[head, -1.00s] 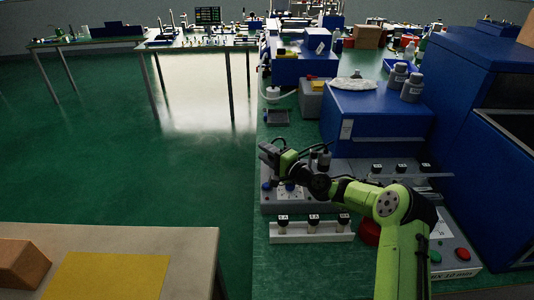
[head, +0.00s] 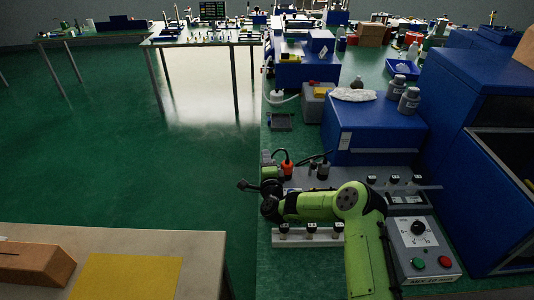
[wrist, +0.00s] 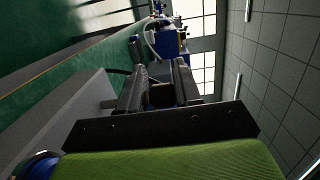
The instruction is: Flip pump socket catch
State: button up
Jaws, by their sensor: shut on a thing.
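My gripper (head: 267,165) is at the left edge of the bench, over the far left of the grey panel (head: 330,174), pointing away from the head camera. The pump socket catch cannot be clearly made out in either view. A grey face of the panel (wrist: 70,122) fills the wrist view's left, with a blue knob (wrist: 42,167) at lower left.
A white rack (head: 300,239) with several dark-topped pieces stands on the near bench, partly behind my arm. A control box (head: 425,248) with a dial and green and red buttons is at right. A blue machine (head: 375,128) stands behind the panel. Open floor lies left.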

jog(key=shift+w+r+m+h+p, duration=0.2)
jog(key=shift+r+m+h+p, duration=0.1)
jog(key=shift+r+h+p, duration=0.15)
jog(key=o, duration=0.8)
jog(key=shift+o, duration=0.2)
jog(key=shift+f, duration=0.15)
jog(key=shift+s+f, duration=0.1)
jog(key=shift+s, duration=0.05)
jog(key=s+d+b, duration=0.1)
jog(key=s, duration=1.4)
jog(key=shift+s, duration=0.3)
